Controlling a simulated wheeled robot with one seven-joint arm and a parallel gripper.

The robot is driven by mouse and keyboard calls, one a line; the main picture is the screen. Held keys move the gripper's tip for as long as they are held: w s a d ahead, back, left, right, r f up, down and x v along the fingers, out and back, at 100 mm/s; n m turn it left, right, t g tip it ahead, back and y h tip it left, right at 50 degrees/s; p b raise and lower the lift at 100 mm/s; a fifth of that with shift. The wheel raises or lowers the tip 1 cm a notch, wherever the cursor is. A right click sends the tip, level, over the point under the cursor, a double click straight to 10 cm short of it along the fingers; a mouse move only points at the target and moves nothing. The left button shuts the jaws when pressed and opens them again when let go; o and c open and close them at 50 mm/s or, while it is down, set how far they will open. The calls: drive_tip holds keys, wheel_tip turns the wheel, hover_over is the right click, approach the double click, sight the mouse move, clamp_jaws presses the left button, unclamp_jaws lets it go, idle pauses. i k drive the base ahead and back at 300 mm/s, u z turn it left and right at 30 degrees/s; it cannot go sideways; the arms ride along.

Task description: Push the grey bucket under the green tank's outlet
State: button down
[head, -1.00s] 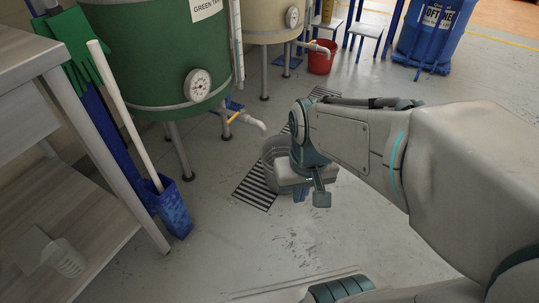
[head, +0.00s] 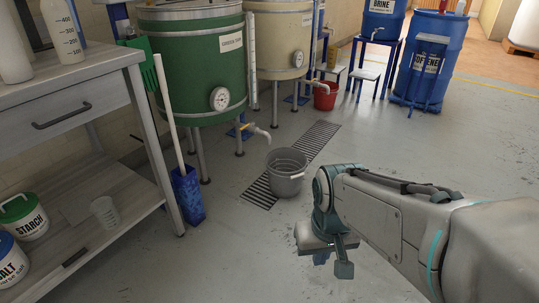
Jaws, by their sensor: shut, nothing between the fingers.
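The grey bucket (head: 288,181) stands upright at the floor drain, its mouth open to view. The green tank (head: 196,70) stands on legs behind it to the left. The tank's outlet (head: 261,132), a grey spout with a yellow part, points down toward the floor at the upper left of the bucket. The bucket appears nearer to me and to the right of the spout's end. My gripper (head: 333,262) is low over the floor in front of the bucket and to its right, apart from it. It is shut and empty.
A slatted drain (head: 318,139) runs across the floor. A grey bench (head: 88,75) and a blue holder (head: 188,196) stand at left. Floor around my gripper is clear.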

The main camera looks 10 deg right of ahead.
sight(285, 162)
drive_tip(key=z, duration=0.7)
drive_tip(key=i, duration=0.95)
drive_tip(key=z, duration=0.5)
drive_tip(key=i, duration=1.15)
drive_tip(key=u, duration=1.1)
drive_tip(key=i, duration=0.6)
drive_tip(key=u, duration=0.55)
